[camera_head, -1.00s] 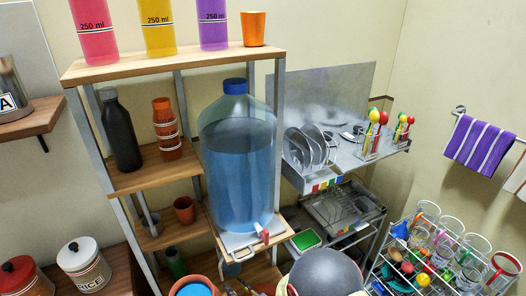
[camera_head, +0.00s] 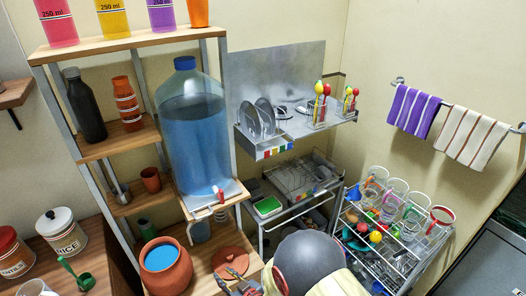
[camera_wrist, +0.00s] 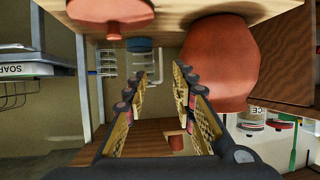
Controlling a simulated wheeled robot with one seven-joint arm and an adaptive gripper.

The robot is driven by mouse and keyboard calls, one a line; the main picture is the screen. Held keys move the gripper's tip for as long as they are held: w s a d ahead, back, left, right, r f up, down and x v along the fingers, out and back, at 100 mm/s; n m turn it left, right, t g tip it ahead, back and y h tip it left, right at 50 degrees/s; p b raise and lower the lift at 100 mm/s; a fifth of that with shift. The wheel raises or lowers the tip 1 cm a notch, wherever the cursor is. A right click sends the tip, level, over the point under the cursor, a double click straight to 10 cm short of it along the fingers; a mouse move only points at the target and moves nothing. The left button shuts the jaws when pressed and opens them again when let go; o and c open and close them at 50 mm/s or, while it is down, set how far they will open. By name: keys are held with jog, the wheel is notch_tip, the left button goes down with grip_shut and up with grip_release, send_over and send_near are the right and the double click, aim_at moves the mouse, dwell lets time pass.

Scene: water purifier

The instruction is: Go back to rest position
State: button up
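My gripper (camera_head: 238,279) is at the bottom of the head view, in front of the lower shelf. In the wrist view my gripper (camera_wrist: 159,85) has its two padded fingers apart, with nothing held between them. A large clay pot (camera_head: 158,283) with blue inside stands left of it in the head view. A reddish clay lid (camera_head: 233,259) lies on the shelf just behind the gripper. In the wrist view, which looks upside down, the pot (camera_wrist: 215,65) is beside the right finger and the lid (camera_wrist: 112,12) is at the top.
A wooden shelf rack (camera_head: 108,148) holds a large blue water jug (camera_head: 195,140) with a tap. A wire rack of glasses (camera_head: 395,240) stands to the right. Jars (camera_head: 62,235) stand on a counter at left. Striped towels (camera_head: 412,110) hang on the right wall.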

jog(key=s+d+f+m+g+h, duration=0.1)
jog(key=s+d+f+g+h, duration=0.5)
jog(key=d, duration=0.4)
jog(key=s+d+r+m+h, duration=0.1)
jog(key=s+d+r, duration=0.4)
jog(key=r, duration=0.9)
jog(key=s+d+r+m+t+h, duration=0.1)
jog(key=s+d+r+m, duration=0.3)
jog(key=d+r, duration=0.5)
jog(key=s+d+r+m+h, duration=0.1)
jog(key=s+d+r, duration=0.5)
jog(key=r, duration=1.4)
jog(key=shift+d+r+m+t, duration=0.15)
jog(key=shift+d+m+t, duration=0.25)
jog(key=shift+d+m, duration=0.5)
